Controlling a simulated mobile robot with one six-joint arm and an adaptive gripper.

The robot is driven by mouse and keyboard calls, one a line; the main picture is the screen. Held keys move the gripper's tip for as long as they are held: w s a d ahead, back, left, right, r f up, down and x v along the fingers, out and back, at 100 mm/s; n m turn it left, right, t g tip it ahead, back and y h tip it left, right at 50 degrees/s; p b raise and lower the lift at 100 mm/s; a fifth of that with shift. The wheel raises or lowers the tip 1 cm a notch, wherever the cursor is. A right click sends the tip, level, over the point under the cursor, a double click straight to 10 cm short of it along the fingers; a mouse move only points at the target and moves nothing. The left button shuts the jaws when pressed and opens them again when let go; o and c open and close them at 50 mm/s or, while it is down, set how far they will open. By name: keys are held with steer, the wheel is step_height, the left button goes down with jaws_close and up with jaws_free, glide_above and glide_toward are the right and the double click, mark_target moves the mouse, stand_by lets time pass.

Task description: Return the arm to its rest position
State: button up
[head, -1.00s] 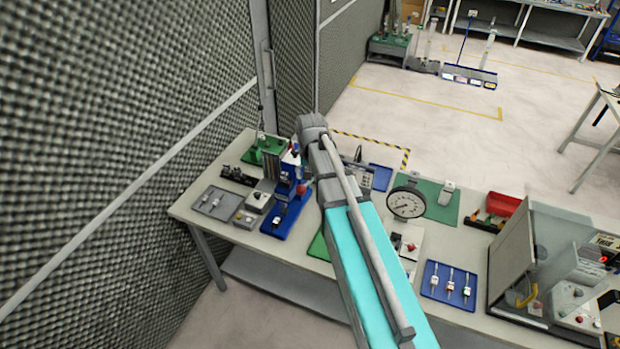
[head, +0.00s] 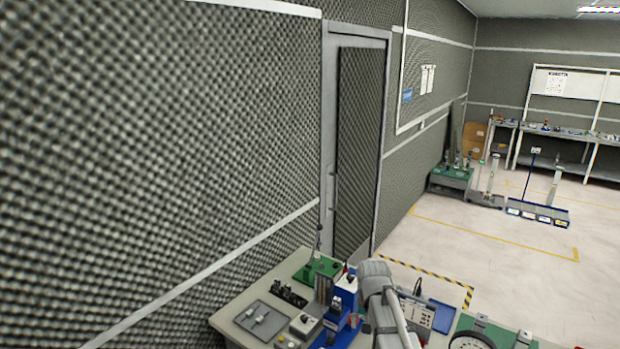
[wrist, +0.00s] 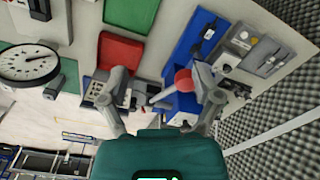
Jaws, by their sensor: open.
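My gripper (wrist: 158,88) shows in the wrist view with its two grey fingers spread apart. It is open and nothing is held between the fingers. A red ball knob (wrist: 183,80) on a blue stand (wrist: 187,52) appears between the fingers near the right one, and I cannot tell the distance. In the head view my grey arm link (head: 380,288) rises over the bench at the bottom edge. The gripper is not visible there.
The bench (head: 238,308) carries a grey tray (head: 262,320), a green fixture (head: 318,270), a blue stand (head: 345,292) and a dial gauge (wrist: 28,64). A foam wall (head: 150,150) borders the left side. Open floor (head: 480,250) lies beyond, right.

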steer(key=s+f+n+b, duration=0.1)
steer(key=s+f+b, duration=0.5)
steer(key=f+b, duration=0.2)
steer(key=s+f+n+b, duration=0.1)
steer(key=s+f+b, duration=0.5)
steer(key=f+b, duration=0.3)
steer(key=shift+s+f, duration=0.35)
steer(key=shift+f, duration=0.45)
